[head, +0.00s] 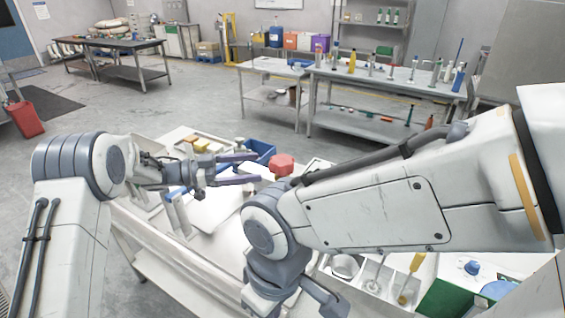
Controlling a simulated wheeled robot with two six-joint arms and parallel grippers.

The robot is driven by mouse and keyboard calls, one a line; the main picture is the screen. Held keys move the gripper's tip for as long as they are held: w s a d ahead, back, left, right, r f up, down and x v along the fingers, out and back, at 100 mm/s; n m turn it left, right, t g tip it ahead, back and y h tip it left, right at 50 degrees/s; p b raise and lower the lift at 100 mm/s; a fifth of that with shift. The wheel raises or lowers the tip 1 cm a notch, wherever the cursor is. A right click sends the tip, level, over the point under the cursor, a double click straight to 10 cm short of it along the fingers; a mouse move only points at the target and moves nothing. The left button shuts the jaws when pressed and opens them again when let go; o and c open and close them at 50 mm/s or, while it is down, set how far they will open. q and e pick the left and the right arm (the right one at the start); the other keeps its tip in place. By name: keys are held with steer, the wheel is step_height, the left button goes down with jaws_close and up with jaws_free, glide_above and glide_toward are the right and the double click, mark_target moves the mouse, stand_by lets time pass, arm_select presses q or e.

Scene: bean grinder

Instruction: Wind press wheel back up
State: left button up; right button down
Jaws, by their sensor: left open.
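A red many-sided piece (281,165) stands near the far edge of the white workbench in the head view. It may be the press wheel, but the frame does not settle this. My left gripper (259,167) reaches in from the left with its two fingers apart and nothing between them. Its fingertips point right, toward the red piece, and appear just short of it. My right arm crosses the front of the bench and hides much of it. Only part of my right gripper (322,298) shows at the bottom, and its jaws cannot be made out.
A blue bin (262,150) stands behind the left gripper. White compartments (375,276) with small tools and a green-fronted box (452,301) are at the lower right. A grey table (385,82) with bottles stands farther back. Open floor lies left of the bench.

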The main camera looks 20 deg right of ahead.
mark_target(282, 164)
arm_select(q)
steer(key=d, duration=0.2)
steer(key=d+p, duration=0.1)
steer(key=d, duration=0.2)
steer(key=d+p, duration=0.1)
steer(key=d, duration=0.2)
steer(key=shift+s+d, duration=0.25)
steer(key=shift+s, duration=0.15)
steer(key=c, duration=1.2)
steer(key=shift+n+t, duration=0.4)
steer(key=shift+t, duration=0.2)
